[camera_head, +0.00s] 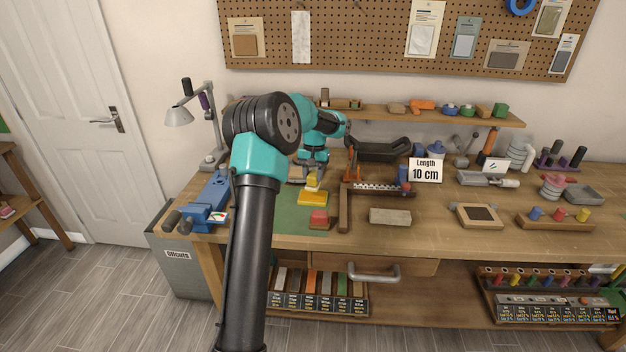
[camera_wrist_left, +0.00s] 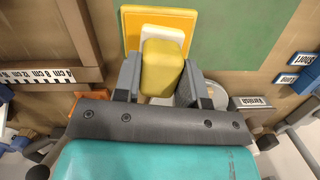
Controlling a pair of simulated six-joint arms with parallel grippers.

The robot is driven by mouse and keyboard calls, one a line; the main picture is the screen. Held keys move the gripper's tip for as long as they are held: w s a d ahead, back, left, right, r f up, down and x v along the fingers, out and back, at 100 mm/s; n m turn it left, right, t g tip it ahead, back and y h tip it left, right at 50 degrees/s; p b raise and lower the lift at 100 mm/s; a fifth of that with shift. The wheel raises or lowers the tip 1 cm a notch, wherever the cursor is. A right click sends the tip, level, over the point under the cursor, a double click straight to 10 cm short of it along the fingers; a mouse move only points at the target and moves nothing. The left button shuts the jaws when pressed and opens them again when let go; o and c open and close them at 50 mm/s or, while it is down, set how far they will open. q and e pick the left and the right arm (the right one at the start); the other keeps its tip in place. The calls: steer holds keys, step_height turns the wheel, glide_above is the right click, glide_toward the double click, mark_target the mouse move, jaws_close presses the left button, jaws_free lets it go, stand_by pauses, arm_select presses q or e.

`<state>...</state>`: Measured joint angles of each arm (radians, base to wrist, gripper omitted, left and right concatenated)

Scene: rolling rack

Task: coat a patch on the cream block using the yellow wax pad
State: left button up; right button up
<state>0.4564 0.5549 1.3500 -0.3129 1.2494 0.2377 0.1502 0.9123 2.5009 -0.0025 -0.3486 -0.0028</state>
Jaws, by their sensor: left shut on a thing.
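The yellow wax pad (camera_wrist_left: 162,62) is a rounded block between the two grey fingers of my left gripper (camera_wrist_left: 159,82). The fingers are shut on its sides. In the head view, my left gripper (camera_head: 312,177) is small, with the pad (camera_head: 313,178) below it. The cream block (camera_wrist_left: 168,33) lies just beyond the pad in the wrist view, partly hidden by it. I cannot tell whether pad and block touch. The block is on a flat yellow-orange holder (camera_wrist_left: 133,28), also seen in the head view (camera_head: 312,199). My right gripper is not in view.
A green mat (camera_head: 290,220) lies beside the holder, with a red block (camera_head: 319,217) near its right edge. A wooden ruler fixture (camera_head: 345,212) stands to the right. A blue vise (camera_head: 208,203) is at the left. A tan block (camera_head: 390,216) lies toward the front edge.

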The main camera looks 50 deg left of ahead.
mark_target(312, 174)
arm_select(q)
steer(key=shift+r, duration=1.8)
steer(key=shift+a, duration=0.1)
